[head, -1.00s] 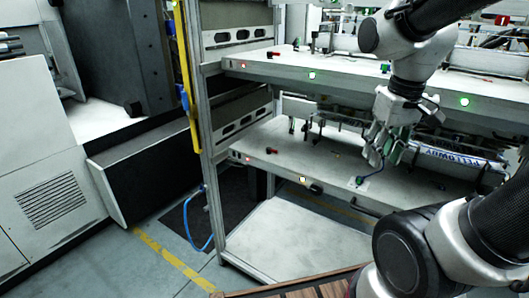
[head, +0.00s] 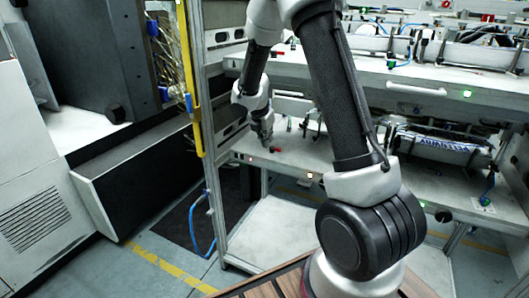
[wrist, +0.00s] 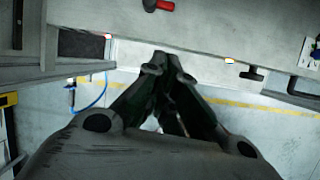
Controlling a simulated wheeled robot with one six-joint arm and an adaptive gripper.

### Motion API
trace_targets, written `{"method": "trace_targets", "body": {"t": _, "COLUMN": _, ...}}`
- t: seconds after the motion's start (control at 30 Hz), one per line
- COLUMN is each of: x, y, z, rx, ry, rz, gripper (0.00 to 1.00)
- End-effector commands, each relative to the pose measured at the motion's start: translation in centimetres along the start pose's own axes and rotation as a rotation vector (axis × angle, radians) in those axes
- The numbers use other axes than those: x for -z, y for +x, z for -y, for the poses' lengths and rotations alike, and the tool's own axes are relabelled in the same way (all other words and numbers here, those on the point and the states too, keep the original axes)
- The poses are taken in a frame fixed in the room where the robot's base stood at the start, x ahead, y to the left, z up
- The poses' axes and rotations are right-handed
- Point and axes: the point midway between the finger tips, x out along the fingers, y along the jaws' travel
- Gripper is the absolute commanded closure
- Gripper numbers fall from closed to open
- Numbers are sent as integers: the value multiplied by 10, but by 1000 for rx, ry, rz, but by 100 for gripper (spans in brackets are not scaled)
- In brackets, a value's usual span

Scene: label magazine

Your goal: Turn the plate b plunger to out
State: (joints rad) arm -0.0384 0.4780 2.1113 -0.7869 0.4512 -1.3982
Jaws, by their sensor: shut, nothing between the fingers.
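My gripper (wrist: 168,65) is shut and empty, its dark fingertips meeting in the wrist view. In the head view my gripper (head: 265,138) hangs at the left end of the lower shelf, beside a red-handled part (head: 277,150). In the wrist view the red handle (wrist: 158,5) lies on the shelf at the top edge. A black T-shaped knob (wrist: 252,74) sticks out from the shelf front, right of the fingertips and apart from them. No label marks plate b, so I cannot tell for certain which part is its plunger.
The lower shelf's front edge (wrist: 190,50) carries a red lamp (wrist: 107,36) and a yellow lamp (wrist: 229,61). A yellow-marked post (head: 190,90) stands left of the shelves. A blue hose (head: 198,225) hangs below. The floor before the shelf is open in the wrist view.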

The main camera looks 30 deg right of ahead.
Motion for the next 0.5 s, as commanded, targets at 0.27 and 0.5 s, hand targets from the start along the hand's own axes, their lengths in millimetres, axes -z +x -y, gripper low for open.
{"method": "trace_targets", "body": {"t": 0.27, "x": 0, "y": 14, "z": -1, "rx": -8, "ry": -100, "rz": -3, "gripper": 100}}
{"method": "trace_targets", "body": {"t": 0.5, "x": 1, "y": 61, "z": 0, "rx": -6, "ry": -98, "rz": -5, "gripper": 100}}
